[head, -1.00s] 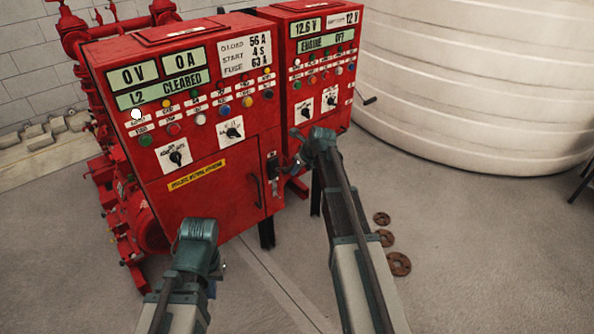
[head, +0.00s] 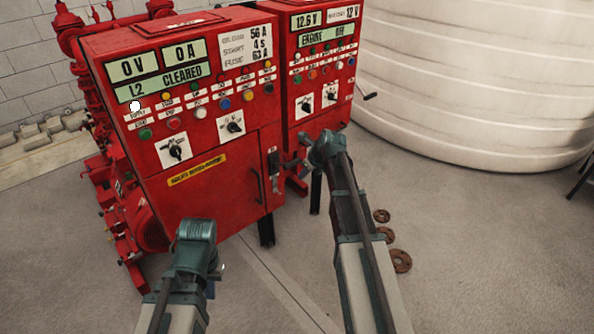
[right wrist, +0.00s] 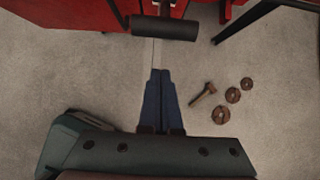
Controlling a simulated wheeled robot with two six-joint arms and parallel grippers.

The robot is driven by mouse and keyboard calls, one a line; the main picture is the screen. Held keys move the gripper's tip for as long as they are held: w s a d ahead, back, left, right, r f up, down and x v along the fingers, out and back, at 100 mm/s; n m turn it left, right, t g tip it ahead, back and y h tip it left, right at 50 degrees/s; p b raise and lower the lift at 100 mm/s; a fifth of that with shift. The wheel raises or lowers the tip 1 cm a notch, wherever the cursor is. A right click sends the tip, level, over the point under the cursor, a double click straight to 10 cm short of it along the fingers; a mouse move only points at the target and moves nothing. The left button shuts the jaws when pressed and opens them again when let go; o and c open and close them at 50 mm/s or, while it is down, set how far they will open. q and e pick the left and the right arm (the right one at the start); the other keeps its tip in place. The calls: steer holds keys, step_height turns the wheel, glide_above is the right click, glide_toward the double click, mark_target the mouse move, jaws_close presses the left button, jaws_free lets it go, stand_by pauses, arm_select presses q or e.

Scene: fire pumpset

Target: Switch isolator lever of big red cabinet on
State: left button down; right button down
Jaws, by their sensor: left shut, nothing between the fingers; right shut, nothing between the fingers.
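The big red cabinet (head: 225,190) stands left of centre in the head view, with displays, buttons and two rotary switches on its front. Its isolator lever (head: 273,172) is small and dark, at the right edge of the front. In the right wrist view a dark horizontal bar (right wrist: 163,27), apparently the lever's grip, lies beyond my fingertips. My right gripper (head: 292,163) is close to the right of the lever; its blue fingers (right wrist: 160,72) are shut, empty and apart from the bar. My left gripper (head: 212,290) is low in front of the cabinet, shut, its fingers mostly hidden by the wrist.
A smaller red cabinet (head: 318,75) stands close on the right, with a crank-like handle (head: 369,97) at its side. A large white tank (head: 470,90) fills the right background. Rusty rings (head: 401,261) and a hammer (right wrist: 203,94) lie on the floor.

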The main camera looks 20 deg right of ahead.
step_height(320, 180, up, 10)
steer(key=s+p, duration=0.2)
steer(key=p, duration=0.7)
steer(key=shift+d, duration=0.4)
steer(key=shift+f, duration=0.1)
steer(key=s+a+f+n+g, duration=0.1)
steer(key=s+a+n+g, duration=0.1)
steer(key=s+a+n, duration=0.55)
steer(key=s+a+f+n+g, duration=0.15)
steer(key=s+a+n, duration=0.35)
steer(key=a+n, duration=0.5)
steer(key=s+a+n+g+h, duration=0.1)
steer(key=s+a+n, duration=0.3)
steer(key=s+n, duration=0.4)
steer(key=s+a+n+g+h, duration=0.1)
steer(key=s+a+n+h, duration=0.1)
steer(key=s+n, duration=0.5)
steer(key=a+n, duration=0.1)
steer(key=n, duration=0.2)
steer(key=shift+s+a+f, duration=0.15)
steer(key=shift+s+a, duration=0.2)
